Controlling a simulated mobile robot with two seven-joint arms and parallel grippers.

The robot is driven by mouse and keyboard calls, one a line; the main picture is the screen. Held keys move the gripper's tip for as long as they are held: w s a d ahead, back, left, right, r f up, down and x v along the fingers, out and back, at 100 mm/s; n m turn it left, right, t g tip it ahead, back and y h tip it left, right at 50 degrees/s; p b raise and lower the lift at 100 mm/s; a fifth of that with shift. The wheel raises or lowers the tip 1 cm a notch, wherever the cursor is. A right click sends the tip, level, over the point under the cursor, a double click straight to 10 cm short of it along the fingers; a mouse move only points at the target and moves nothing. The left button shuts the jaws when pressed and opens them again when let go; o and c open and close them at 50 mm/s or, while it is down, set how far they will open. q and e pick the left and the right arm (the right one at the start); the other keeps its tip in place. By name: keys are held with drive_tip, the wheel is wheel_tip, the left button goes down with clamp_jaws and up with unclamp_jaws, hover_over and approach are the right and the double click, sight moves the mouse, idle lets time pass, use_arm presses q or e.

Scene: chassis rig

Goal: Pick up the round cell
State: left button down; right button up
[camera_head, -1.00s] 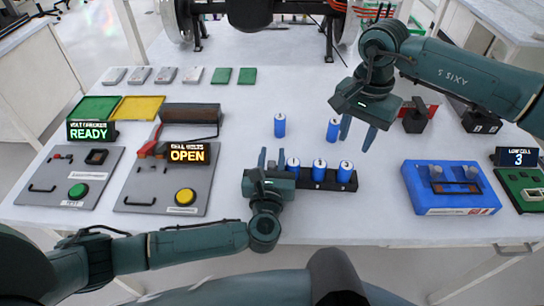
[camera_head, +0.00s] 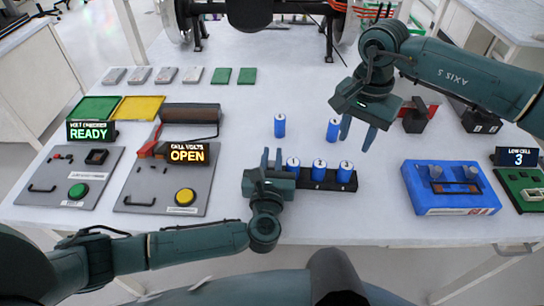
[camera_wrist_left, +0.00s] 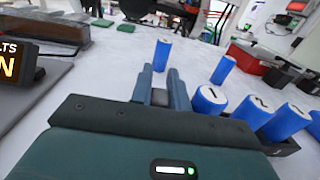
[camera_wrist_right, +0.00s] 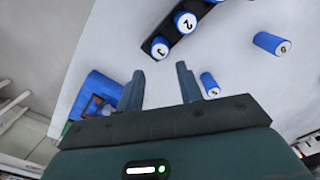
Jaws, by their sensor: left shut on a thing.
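Blue round cells stand upright: two loose on the table, one (camera_head: 279,126) left and one (camera_head: 333,131) right, and three (camera_head: 319,171) in a black rack (camera_head: 320,186). The rack cells' tops carry numbers. My left gripper (camera_head: 271,158) is low at the rack's left end, beside the cell marked 1 (camera_wrist_left: 209,101). Its fingers are close together on a small greyish thing (camera_wrist_left: 160,97), too small to identify; no blue shows between them. The left loose cell (camera_wrist_left: 162,54) stands beyond the fingertips, apart. My right gripper (camera_head: 361,133) is open and empty, above and right of the right loose cell.
Panels with lit READY (camera_head: 89,132) and OPEN (camera_head: 188,153) signs lie left. A blue box fixture (camera_head: 450,188) and a green board (camera_head: 522,190) are right. Green (camera_head: 96,109) and yellow (camera_head: 138,109) trays lie back left. The table centre behind the loose cells is clear.

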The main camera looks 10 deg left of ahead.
sight(347, 165)
drive_tip(key=shift+o, duration=0.3)
wheel_tip(347, 165, down, 10)
drive_tip(key=n, duration=0.4)
idle(0.8)
drive_tip(key=shift+c, duration=0.2)
drive_tip(key=c, duration=0.8)
